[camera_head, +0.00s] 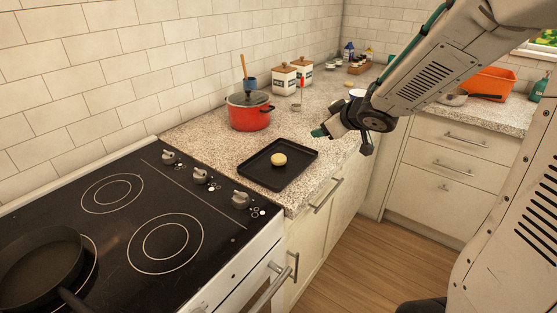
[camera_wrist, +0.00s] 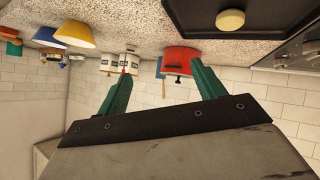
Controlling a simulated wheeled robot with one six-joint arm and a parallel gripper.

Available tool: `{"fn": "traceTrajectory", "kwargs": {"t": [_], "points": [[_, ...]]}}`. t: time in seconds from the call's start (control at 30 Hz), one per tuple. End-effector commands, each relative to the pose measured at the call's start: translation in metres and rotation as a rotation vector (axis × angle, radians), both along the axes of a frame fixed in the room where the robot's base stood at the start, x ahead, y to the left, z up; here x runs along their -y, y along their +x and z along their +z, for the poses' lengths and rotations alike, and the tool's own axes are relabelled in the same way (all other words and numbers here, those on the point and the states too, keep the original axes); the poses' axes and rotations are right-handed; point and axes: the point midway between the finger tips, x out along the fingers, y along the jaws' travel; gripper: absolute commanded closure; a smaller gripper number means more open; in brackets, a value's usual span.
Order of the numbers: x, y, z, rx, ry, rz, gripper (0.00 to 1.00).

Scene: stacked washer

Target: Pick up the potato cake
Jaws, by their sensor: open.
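The potato cake (camera_head: 278,159) is a small round pale-yellow disc lying on a black square tray (camera_head: 256,177) on the speckled counter. It also shows in the wrist view (camera_wrist: 230,20), at the top right on the tray (camera_wrist: 182,27). My gripper (camera_head: 323,133) is to the right of the tray in the head view, over the counter's front edge and apart from the cake. Its two green fingers (camera_wrist: 163,84) are spread wide with nothing between them in the wrist view. The wrist view is upside down.
A red pot (camera_head: 249,117) with a lid stands behind the tray. White canisters (camera_head: 284,80) stand farther back. The black stovetop (camera_head: 130,238) with a frying pan (camera_head: 38,268) is at the left. An orange container (camera_head: 490,82) sits on the far right counter.

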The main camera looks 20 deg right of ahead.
Motion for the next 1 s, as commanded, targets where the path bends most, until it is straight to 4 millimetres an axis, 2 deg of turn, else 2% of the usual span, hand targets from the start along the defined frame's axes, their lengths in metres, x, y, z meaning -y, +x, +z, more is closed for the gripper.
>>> {"fn": "traceTrajectory", "kwargs": {"t": [0.03,0.1,0.27,0.47,0.77,1.0], "points": [[-0.008,0.009,-0.02,-0.003,0.048,0.089,0.32],[-0.023,0.013,-0.039,-0.005,0.123,0.214,0.32],[-0.05,0.004,-0.068,-0.036,0.28,0.417,0.32],[-0.065,-0.002,-0.081,-0.059,0.363,0.508,0.32],[-0.081,0.016,-0.095,-0.06,0.364,0.51,0.32],[-0.099,0.04,-0.114,-0.06,0.363,0.511,0.32]]}}
